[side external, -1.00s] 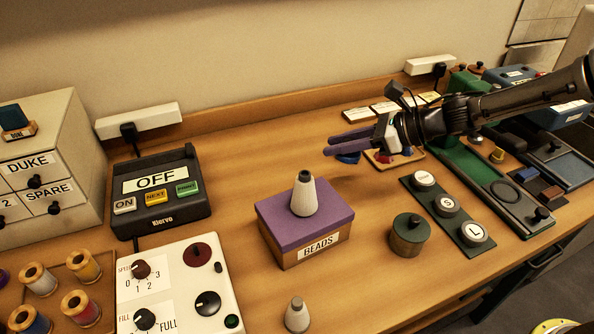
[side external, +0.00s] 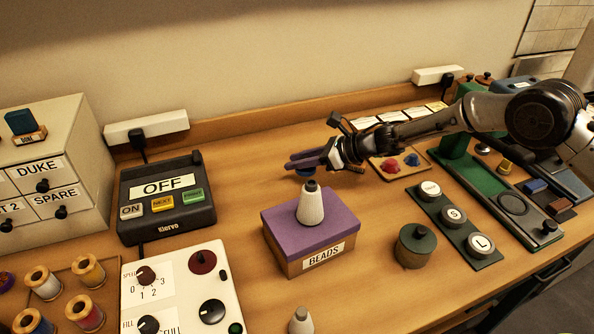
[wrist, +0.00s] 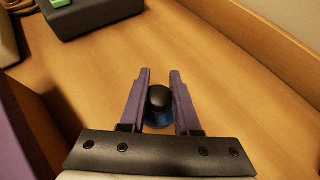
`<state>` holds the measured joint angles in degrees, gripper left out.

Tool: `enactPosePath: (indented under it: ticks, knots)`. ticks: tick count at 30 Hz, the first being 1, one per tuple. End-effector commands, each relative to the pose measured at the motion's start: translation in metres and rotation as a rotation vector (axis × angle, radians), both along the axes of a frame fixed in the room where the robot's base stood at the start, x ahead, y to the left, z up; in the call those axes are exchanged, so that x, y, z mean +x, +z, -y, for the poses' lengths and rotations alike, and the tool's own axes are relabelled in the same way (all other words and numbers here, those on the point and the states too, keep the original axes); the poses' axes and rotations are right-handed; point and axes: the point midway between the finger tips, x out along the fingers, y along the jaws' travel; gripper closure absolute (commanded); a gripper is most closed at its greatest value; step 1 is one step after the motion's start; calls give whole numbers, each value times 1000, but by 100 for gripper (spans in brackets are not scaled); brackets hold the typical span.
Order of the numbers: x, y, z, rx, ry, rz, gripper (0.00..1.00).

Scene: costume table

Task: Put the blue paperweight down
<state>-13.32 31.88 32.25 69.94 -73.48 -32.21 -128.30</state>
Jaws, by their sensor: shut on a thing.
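My gripper (side external: 292,160) has its purple fingers shut on the blue paperweight (side external: 304,173), behind the purple-lidded beads box. In the wrist view my gripper (wrist: 160,82) holds the paperweight by its black knob, with the blue body (wrist: 158,119) partly showing below, between the fingers. The fingers hide much of the paperweight in the side view. I cannot tell whether its underside touches the table or is just above it.
The beads box (side external: 282,245) with a white cone (side external: 311,207) on its lid stands just in front of the gripper. The black control box (side external: 165,212) is to the left. Bare wood (wrist: 240,120) lies between and right of them. A tray (side external: 400,166) holds red and blue pieces.

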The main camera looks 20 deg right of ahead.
Motion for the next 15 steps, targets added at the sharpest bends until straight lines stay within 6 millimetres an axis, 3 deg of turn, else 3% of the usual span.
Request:
enactPosePath:
  ticks: [9,15]
  knots:
    - [5,-32,-2,2,-1,-1,100]
    - [5,-35,-2,1,0,3,100]
